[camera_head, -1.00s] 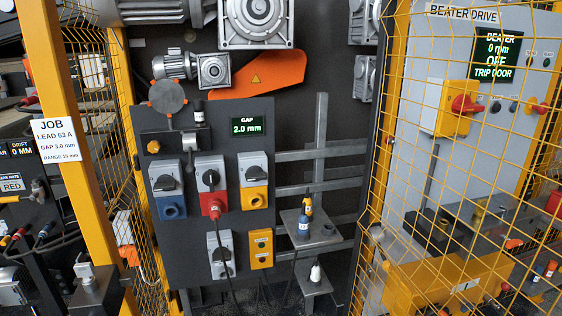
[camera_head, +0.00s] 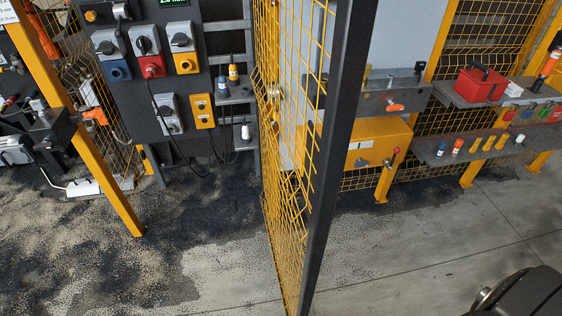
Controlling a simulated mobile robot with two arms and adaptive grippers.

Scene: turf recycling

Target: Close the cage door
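The cage door (camera_head: 293,130) is a yellow mesh panel with a dark edge bar (camera_head: 335,130). It stands upright in the middle of the view and swings out toward me, so it is open. To its left is the doorway, bounded at the far left by a yellow post (camera_head: 85,140). The dark panel (camera_head: 150,90) with switches and sockets shows through this opening. Neither of my grippers is in view; a dark rounded part at the bottom right corner looks like my own arm.
Dark crumbs (camera_head: 130,250) cover the floor in front of the doorway. Right of the door stand a yellow box (camera_head: 365,143) and shelves (camera_head: 470,150) with a red toolbox (camera_head: 481,84) and small bottles. The concrete floor (camera_head: 430,240) at the lower right is clear.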

